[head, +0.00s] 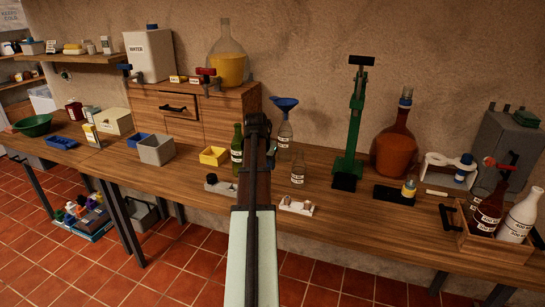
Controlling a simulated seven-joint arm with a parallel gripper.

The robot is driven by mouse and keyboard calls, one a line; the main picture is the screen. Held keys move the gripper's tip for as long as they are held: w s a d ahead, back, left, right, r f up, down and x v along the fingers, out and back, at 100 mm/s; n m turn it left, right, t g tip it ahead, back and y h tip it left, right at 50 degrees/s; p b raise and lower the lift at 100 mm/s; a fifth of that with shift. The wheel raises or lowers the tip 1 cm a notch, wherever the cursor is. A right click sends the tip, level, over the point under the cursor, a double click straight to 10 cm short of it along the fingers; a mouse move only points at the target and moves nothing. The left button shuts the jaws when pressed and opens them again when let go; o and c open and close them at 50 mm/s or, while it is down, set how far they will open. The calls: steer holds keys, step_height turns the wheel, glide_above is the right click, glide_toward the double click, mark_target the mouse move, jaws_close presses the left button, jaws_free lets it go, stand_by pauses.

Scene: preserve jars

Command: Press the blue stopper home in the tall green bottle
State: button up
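The tall green bottle (237,147) stands upright on the wooden bench, just left of my forearm in the head view. It has a pale label, and its lower part is partly hidden. I cannot make out a blue stopper on or beside its neck. My gripper (258,124) is at the far end of my arm, close to the right of the bottle's neck in the picture. Whether they touch cannot be told. The fingers are dark and small, so their opening and anything between them cannot be made out.
A shorter clear bottle (298,168) and a pale block (296,206) are nearer the front. A green press (352,130) stands further right. A wooden crate (463,240) holds bottles.

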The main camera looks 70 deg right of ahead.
steer(key=w+a+r+n+t+y, duration=0.2)
steer(key=w+a+n, duration=0.6)
steer(key=w+a, duration=2.25)
steer(key=w+a+r+n+t+y, duration=0.1)
steer(key=w+a+n, duration=0.3)
steer(key=a, duration=1.5)
steer(key=w+a+n+t, duration=0.15)
steer(key=w+a, duration=0.35)
steer(key=a, duration=1.5)
steer(key=d+r+m+g+y, duration=0.1)
steer(key=d+r+m+y, duration=0.2)
steer(key=d+m, duration=1.15)
steer(key=d+r+m+g+y, duration=0.2)
steer(key=d+r+m+y, duration=0.15)
steer(key=d, duration=2.25)
steer(key=s+d+r+m+t+h, duration=0.2)
steer(key=s+d+r+m+t, duration=0.2)
steer(key=s+d, duration=0.5)
steer(key=s+d+r+m+t+h, duration=0.2)
steer(key=s+d, duration=0.7)
steer(key=d, duration=0.6)
steer(key=s+d+r+m+t+h, duration=0.2)
steer(key=s+d+r+m+t, duration=0.3)
steer(key=s+d+m, duration=0.3)
steer(key=s+d+t, duration=0.1)
steer(key=d, duration=0.3)
steer(key=shift+r, duration=0.35)
